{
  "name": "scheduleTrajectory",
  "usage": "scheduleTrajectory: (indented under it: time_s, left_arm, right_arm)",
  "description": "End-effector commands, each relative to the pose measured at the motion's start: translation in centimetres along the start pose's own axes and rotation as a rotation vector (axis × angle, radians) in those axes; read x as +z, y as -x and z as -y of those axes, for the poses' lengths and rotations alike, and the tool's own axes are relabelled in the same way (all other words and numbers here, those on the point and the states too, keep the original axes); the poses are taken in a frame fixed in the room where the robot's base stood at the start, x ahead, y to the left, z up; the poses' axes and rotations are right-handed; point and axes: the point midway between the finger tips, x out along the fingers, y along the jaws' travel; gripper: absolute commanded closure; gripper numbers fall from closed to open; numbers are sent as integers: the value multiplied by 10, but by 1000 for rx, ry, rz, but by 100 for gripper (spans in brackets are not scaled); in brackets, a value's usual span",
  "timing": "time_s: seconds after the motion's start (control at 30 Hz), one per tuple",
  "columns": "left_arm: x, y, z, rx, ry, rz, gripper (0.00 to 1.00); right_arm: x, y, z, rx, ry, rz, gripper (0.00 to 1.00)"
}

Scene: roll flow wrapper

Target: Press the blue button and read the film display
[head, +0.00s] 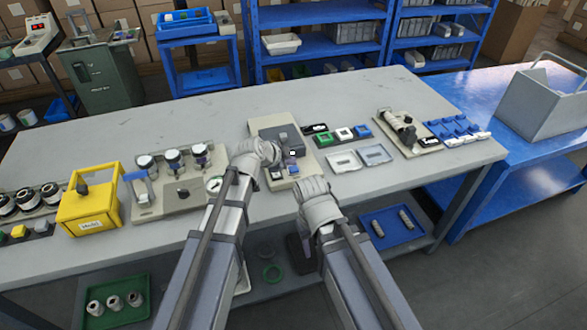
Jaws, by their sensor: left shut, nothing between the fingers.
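A beige unit (264,124) with a dark grey block (285,140) stands mid-table. My left gripper (289,157) is shut and empty, over the front half of this unit, just above the buttons. I cannot tell whether it touches anything. My right wrist is just right of the unit's front end; its fingers are hidden, so their state cannot be told. A separate blue block (362,131) lies to the right. I cannot make out a film display or any reading.
Green (323,139) and white (344,134) blocks and two flat pale trays lie right of the unit. A yellow box (88,211) and a gauge unit (176,195) stand left. A beige fixture (411,135) stands right. The rear left tabletop is clear.

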Motion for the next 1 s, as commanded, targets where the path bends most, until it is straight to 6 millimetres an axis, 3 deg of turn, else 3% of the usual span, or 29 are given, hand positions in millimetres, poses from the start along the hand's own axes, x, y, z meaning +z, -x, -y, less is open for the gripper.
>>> scheduleTrajectory:
  time_s: [1.0]
  left_arm:
    - [4, -6, -4, 0, 0, 0, 100]
  right_arm:
    - [0, -9, 1, 0, 0, 0, 50]
